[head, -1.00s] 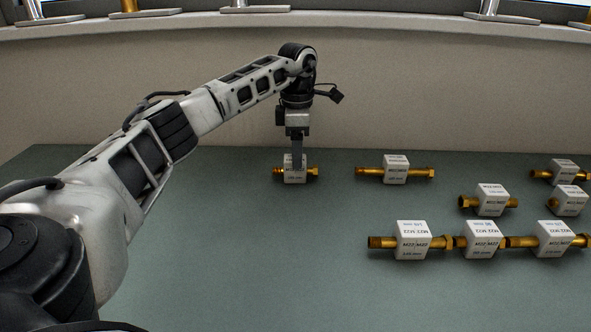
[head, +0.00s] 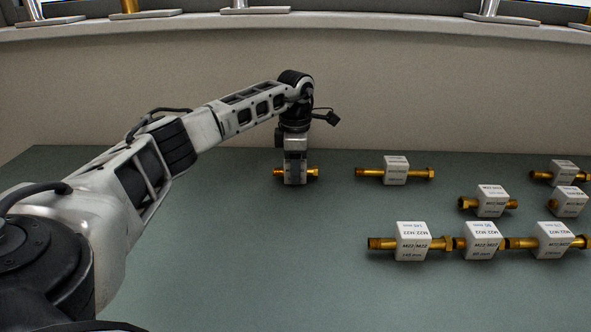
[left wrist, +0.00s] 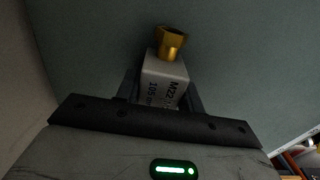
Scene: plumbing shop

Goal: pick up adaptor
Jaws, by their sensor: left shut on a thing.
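A brass adaptor (head: 312,172) with a white labelled block around its middle lies on the green table at the back left. My left gripper (head: 295,178) points straight down over it and is shut on its white block. In the left wrist view the block (left wrist: 165,80) sits between the dark fingers, its label partly readable as M22 and 105. One brass end (left wrist: 171,42) sticks out beyond it. The fingertips are mostly hidden. My right gripper is in neither view.
Several similar adaptors with white blocks lie to the right, the nearest one (head: 395,170) in the same back row. A front row (head: 412,242) lies at the lower right. The wall (head: 420,95) rises behind the table (head: 230,260). The table's front middle is clear.

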